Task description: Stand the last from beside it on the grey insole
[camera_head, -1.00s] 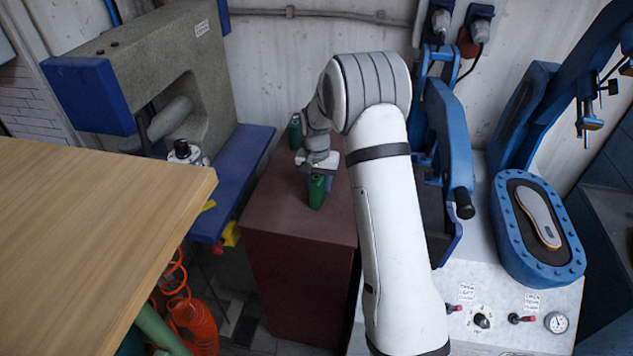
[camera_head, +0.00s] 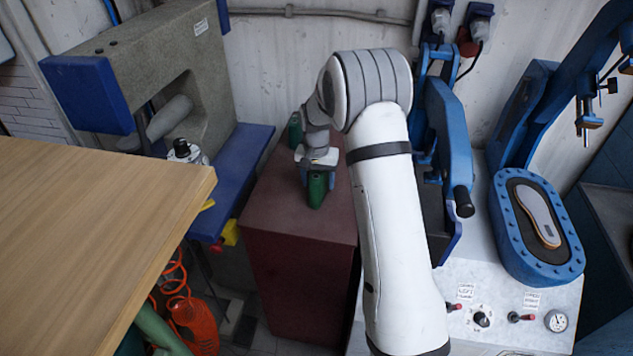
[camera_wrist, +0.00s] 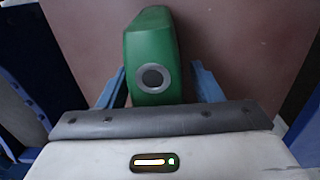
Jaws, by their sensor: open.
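A green last (camera_head: 316,191) stands upright on the dark red cabinet top. In the wrist view the same last (camera_wrist: 152,40) shows a round grey-rimmed dark socket in its end. My gripper (camera_head: 317,178) is open over it, with one blue finger on each side; in the wrist view my gripper (camera_wrist: 158,80) has a visible gap on the right side, and the left finger is close to the last. The grey insole (camera_head: 537,214), with a tan edge, lies flat in the blue-rimmed press bed at the right, clear of my arm.
A second green last (camera_head: 295,130) stands behind on the red cabinet (camera_head: 290,215). A blue upright machine (camera_head: 450,150) stands between the cabinet and the press bed (camera_head: 504,225). A wooden table (camera_head: 80,250) fills the left front.

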